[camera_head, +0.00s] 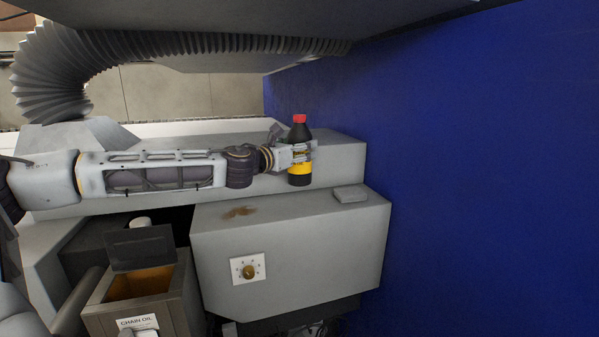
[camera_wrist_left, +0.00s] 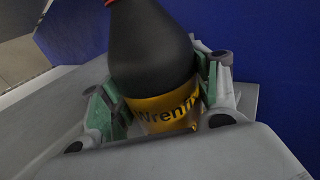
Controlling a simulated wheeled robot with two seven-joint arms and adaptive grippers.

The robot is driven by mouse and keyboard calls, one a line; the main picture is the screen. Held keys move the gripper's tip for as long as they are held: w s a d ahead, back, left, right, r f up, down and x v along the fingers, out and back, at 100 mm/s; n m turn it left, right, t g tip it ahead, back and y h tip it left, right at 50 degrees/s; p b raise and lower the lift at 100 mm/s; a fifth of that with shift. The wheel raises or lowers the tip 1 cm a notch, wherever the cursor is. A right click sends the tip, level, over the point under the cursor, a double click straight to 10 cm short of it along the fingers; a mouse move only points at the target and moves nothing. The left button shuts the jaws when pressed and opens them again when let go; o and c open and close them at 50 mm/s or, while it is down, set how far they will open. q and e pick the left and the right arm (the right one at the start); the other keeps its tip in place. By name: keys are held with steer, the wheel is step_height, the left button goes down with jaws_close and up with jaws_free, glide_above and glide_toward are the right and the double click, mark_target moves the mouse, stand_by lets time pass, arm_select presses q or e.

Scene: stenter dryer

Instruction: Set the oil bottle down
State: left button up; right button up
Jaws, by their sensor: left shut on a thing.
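The oil bottle (camera_head: 299,168) is black with a red cap and a yellow label. It stands upright at the grey ledge (camera_head: 340,152), near its right end. I cannot tell whether its base touches the surface. My left gripper (camera_head: 305,156) reaches in from the left and is shut on the bottle. In the left wrist view the bottle (camera_wrist_left: 150,50) sits between the green-padded fingers of the left gripper (camera_wrist_left: 158,108), which touch the label's sides. Part of the label is hidden by the fingers.
An open bin labelled chain oil (camera_head: 137,322) is at lower left. A blue wall (camera_head: 470,170) bounds the right.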

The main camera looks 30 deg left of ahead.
mark_target(299, 170)
arm_select(q)
steer(key=shift+f, duration=1.05)
steer(key=shift+f, duration=2.1)
steer(key=shift+f, duration=0.1)
steer(key=o, duration=1.1)
steer(key=shift+f, duration=0.15)
steer(key=o, duration=0.4)
steer(key=shift+c, duration=0.2)
